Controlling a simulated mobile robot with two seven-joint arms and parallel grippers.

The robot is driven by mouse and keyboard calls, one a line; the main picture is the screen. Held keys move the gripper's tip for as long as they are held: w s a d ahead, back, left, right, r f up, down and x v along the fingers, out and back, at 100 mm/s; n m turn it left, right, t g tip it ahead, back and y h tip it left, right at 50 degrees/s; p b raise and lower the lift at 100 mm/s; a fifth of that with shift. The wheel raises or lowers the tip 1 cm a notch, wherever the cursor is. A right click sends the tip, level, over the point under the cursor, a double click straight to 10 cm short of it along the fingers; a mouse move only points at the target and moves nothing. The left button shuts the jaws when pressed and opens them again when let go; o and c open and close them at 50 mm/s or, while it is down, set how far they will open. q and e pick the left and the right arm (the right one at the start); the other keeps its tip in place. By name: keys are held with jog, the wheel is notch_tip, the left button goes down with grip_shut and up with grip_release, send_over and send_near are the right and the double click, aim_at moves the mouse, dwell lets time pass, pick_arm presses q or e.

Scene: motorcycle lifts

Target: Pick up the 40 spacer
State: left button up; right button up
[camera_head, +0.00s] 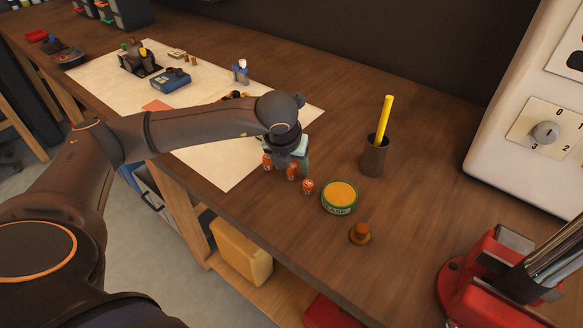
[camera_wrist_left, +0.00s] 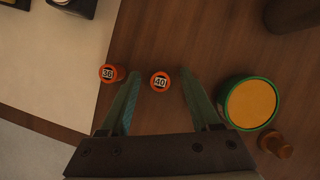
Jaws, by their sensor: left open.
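The 40 spacer (camera_wrist_left: 160,82) is a small orange round piece with a white "40" label, upright on the wooden bench. My left gripper (camera_wrist_left: 161,92) is open and points down over it, with one teal finger on each side in the wrist view and no visible hold. Another orange spacer (camera_wrist_left: 110,73), reading like 36 or 38, stands outside the left finger. In the head view my left gripper (camera_head: 287,158) is above several orange pieces, partly covering them. One orange spacer (camera_head: 307,186) stands clear beside it; its number is too small to read. My right gripper is not in view.
A green-rimmed grease tin (camera_head: 340,197) and a brown knob-like piece (camera_head: 360,234) stand to the right. Behind them is a dark cup (camera_head: 374,157) with a yellow stick. A red vise (camera_head: 490,272) is at the front right. Pale paper (camera_head: 215,165) lies left.

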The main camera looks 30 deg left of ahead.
pick_arm(q)
jog(key=shift+w+f, duration=0.15)
jog(key=shift+f, duration=0.3)
grip_shut()
dwell(0.3)
